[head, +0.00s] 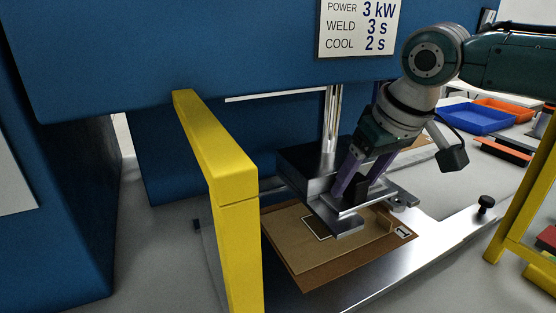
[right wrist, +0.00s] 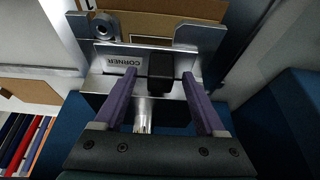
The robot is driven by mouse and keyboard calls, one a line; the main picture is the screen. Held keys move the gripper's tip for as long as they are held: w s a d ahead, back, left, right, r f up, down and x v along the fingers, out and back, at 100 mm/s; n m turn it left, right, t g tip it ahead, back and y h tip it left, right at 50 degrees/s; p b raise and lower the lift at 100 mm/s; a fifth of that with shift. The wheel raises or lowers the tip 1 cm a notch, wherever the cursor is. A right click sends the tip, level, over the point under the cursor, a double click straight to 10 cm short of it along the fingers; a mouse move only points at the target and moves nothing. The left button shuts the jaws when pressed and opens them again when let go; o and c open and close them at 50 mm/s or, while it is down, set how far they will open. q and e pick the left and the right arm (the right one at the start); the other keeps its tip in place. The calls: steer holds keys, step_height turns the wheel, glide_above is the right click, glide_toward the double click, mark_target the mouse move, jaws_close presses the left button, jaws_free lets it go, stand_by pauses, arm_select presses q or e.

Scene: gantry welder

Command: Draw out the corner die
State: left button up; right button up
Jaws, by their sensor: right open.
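The corner die (head: 322,212) is a silver metal piece in the blue welder, under the dark press block (head: 300,165) and above a tan workpiece. In the right wrist view its plate carries a CORNER label (right wrist: 123,65) and a black upright handle (right wrist: 160,72). My right gripper (head: 353,190) is open, with its purple fingers reaching down at the handle. In the right wrist view, the gripper (right wrist: 160,80) has one finger on each side of the handle, with gaps visible. My left gripper is not in view.
A yellow guard post (head: 222,160) stands left of the die, and another yellow frame (head: 520,190) stands at right. The tan workpiece (head: 290,238) lies on a metal table (head: 400,275) with a black knob (head: 486,203). A blue tray (head: 470,118) and an orange tray (head: 503,108) sit behind.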

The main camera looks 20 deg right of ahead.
jaws_close()
stand_by(0.7)
steer(key=shift+w, duration=0.1)
stand_by(0.7)
steer(key=shift+r+p, duration=0.1)
steer(key=shift+p, duration=0.35)
stand_by(0.6)
